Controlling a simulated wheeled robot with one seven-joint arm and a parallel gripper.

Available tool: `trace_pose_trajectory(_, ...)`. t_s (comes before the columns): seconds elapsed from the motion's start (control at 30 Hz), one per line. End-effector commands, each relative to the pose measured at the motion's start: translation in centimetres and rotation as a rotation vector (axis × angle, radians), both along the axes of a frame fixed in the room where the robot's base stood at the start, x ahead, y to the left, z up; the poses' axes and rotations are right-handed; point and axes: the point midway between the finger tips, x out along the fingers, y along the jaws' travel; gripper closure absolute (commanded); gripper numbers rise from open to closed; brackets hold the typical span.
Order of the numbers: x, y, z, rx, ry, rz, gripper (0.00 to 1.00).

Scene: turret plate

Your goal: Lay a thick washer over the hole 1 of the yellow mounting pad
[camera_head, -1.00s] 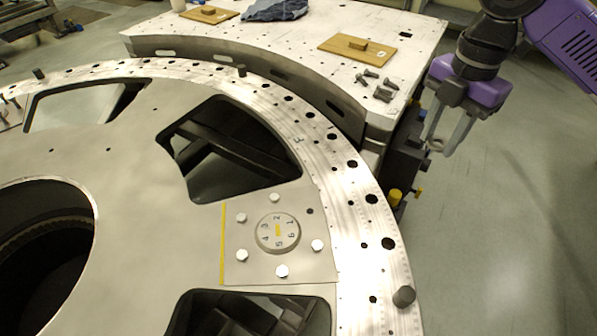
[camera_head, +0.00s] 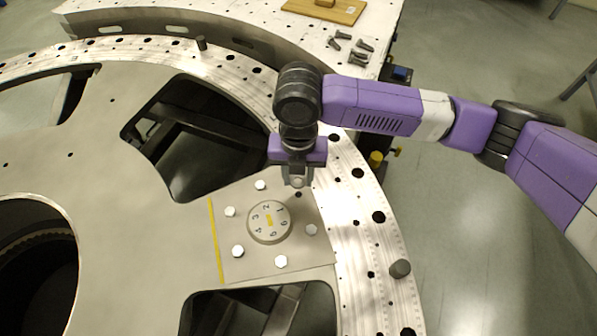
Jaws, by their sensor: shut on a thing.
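The yellow mounting pad (camera_head: 232,262) is a grey plate with a yellow stripe along its left edge, on the big ring plate. A round dial numbered 1 to 6 (camera_head: 269,222) sits at its middle, with several white hex heads around it. The dark hole 1 (camera_head: 298,195) shows near the number 1 at the pad's upper right. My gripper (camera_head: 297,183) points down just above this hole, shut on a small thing. It is probably the thick washer, but the fingers largely hide it, and I cannot tell whether it touches the pad.
Large openings flank the pad. Several loose bolts (camera_head: 350,45) and a wooden board (camera_head: 340,12) lie on the curved table behind.

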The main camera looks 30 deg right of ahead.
Motion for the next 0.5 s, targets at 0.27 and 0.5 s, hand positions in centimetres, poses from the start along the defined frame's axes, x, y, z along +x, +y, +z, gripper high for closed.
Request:
trace_pose_trajectory(0.27, 0.0, -0.1, -2.3, -0.001, 0.001, -0.003, 1.00)
trace_pose_trajectory(0.5, 0.0, -0.1, -4.5, -0.001, 0.001, -0.003, 1.00)
